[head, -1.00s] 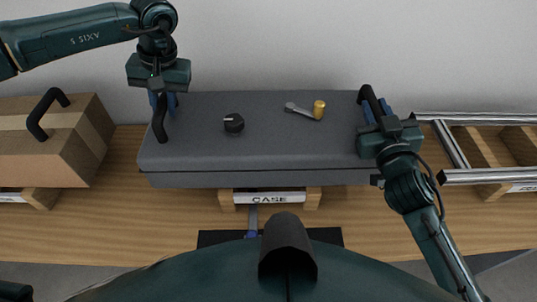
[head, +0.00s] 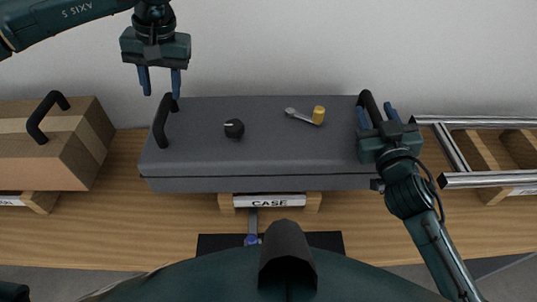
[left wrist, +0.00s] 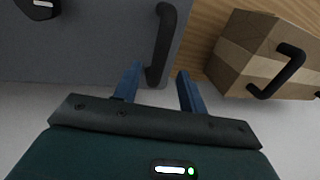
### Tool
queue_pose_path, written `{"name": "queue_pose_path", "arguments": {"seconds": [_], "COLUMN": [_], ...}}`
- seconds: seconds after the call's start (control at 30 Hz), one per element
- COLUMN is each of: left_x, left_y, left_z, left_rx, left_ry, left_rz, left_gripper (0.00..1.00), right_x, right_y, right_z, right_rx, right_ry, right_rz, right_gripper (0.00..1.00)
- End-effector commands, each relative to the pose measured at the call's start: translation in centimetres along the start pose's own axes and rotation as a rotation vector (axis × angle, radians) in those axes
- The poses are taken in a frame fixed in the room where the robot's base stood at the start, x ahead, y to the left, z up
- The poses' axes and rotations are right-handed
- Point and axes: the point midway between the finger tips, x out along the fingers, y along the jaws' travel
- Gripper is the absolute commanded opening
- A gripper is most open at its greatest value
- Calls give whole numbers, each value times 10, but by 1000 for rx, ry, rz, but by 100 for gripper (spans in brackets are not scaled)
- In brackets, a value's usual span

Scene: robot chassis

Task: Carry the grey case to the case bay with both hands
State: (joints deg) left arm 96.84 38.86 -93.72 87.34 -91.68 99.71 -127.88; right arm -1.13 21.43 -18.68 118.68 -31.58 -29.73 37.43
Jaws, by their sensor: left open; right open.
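The grey case (head: 270,150) lies flat above the wooden supports with the CASE label (head: 269,200); their contact is hidden. My left gripper (head: 160,90) is open and empty, off the case's back edge, behind the black left handle (head: 160,122). In the left wrist view, that handle (left wrist: 165,40) appears between the open fingers (left wrist: 159,75), partly past their tips. My right gripper (head: 376,113) is open at the black right handle (head: 371,106), with one finger on each side of it. Whether the fingers touch the handle cannot be told.
On the lid lie a black knob (head: 234,128) and a grey lever with a yellow end (head: 318,115). A cardboard box (head: 60,140) with a black handle stands at left. A metal-railed frame (head: 480,180) stands at right. A pale wall is behind.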

Motion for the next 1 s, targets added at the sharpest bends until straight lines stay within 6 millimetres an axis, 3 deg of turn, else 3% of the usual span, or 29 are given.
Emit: {"name": "queue_pose_path", "arguments": {"seconds": [0.2,0.47,0.57,1.0], "left_x": [-42,-59,-59,-59], "left_y": [0,0,0,0], "left_z": [0,0,0,0], "left_rx": [0,0,0,0], "left_ry": [2,-2,-2,-1], "left_rz": [0,-1,-1,-1], "left_gripper": [41,41,41,41], "right_x": [0,-4,-16,-97], "right_y": [0,0,-1,0], "right_z": [0,1,1,1], "right_rx": [0,1,2,3], "right_ry": [0,-1,-2,-4], "right_rz": [0,0,-1,0], "right_gripper": [43,43,43,43]}}
